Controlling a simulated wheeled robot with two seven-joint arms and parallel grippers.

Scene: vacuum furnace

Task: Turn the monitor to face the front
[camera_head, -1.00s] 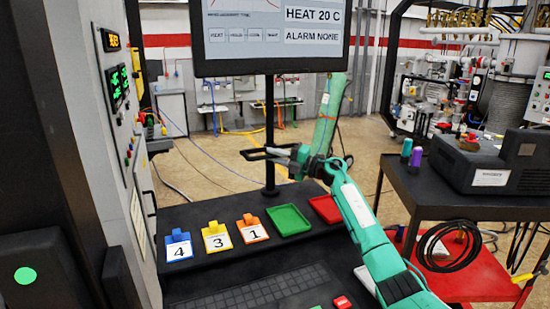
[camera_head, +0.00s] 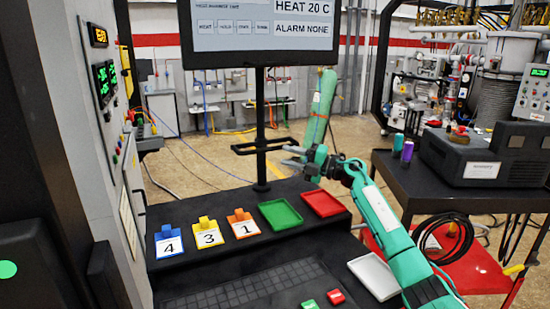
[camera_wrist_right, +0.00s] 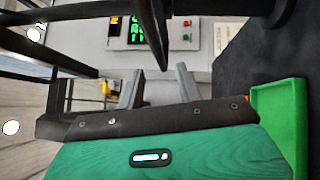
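The monitor (camera_head: 262,28) stands on a thin black post (camera_head: 260,120) at the top of the head view, its lit screen toward me and its top cut off. A black handle (camera_head: 245,149) crosses the post below the screen. My right gripper (camera_head: 288,157) is at the handle's right end, just beside or below it; I cannot tell whether they touch. In the right wrist view the two grey fingers (camera_wrist_right: 160,86) are apart with nothing between their tips, and a black bar (camera_wrist_right: 153,30) passes beyond them. My left gripper is out of view.
Number plates (camera_head: 207,234), a green tray (camera_head: 281,215) and a red tray (camera_head: 322,203) lie on the console below. A grey cabinet (camera_head: 95,150) rises at left. A black cart (camera_head: 440,195) with a dark box stands at right.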

